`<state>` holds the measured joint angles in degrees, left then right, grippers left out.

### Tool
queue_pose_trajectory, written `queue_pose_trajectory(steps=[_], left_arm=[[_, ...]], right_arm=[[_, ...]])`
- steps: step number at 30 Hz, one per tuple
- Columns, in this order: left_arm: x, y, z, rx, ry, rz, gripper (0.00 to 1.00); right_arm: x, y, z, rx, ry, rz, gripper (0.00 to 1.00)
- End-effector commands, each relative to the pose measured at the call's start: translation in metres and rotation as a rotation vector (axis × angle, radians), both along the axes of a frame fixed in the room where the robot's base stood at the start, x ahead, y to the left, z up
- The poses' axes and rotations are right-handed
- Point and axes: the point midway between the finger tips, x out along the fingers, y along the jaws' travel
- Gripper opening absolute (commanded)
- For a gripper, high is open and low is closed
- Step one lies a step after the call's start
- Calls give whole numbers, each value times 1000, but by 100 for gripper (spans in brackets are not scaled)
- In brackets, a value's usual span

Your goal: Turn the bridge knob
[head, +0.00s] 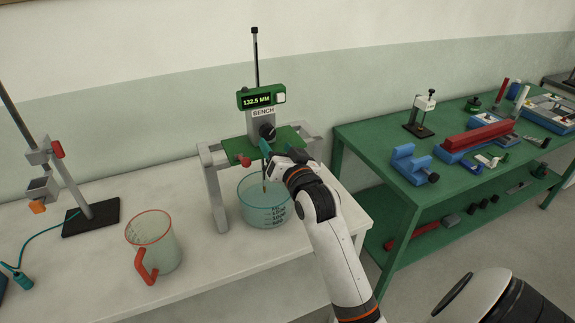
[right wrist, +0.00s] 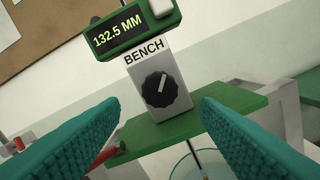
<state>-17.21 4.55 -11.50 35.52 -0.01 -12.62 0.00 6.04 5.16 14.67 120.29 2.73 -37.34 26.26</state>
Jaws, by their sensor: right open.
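The bridge knob (right wrist: 160,90) is a black round dial with a white pointer line, on the grey box marked BENCH. In the right wrist view its pointer leans a little right of straight up. In the head view the knob (head: 267,131) shows just above my right gripper (head: 266,160). The right gripper also shows in the right wrist view (right wrist: 160,125), with its teal ribbed fingers wide apart. The knob lies between and beyond them, with no visible contact. A green display (head: 260,97) above the box reads 132.5 MM. My left gripper is not in view.
The grey bridge (head: 215,190) with its green plate stands over a glass bowl (head: 262,212). A red-rimmed jug (head: 152,243) and a clamp stand (head: 92,218) are to the left. A green bench (head: 385,180) with tools is at right.

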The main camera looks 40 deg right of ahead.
Motion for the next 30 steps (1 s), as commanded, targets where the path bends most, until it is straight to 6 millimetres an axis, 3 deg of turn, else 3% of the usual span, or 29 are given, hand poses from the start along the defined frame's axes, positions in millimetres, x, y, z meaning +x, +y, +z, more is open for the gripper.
queue_pose_trajectory(steps=[6, 12, 30], left_arm=[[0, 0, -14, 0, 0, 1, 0], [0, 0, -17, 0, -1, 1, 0], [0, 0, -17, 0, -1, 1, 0]], right_arm=[[-44, 10, -3, 0, 0, -1, 57], [-64, 15, -1, 1, 0, -1, 57], [-67, 16, 0, 1, 0, 0, 57]])
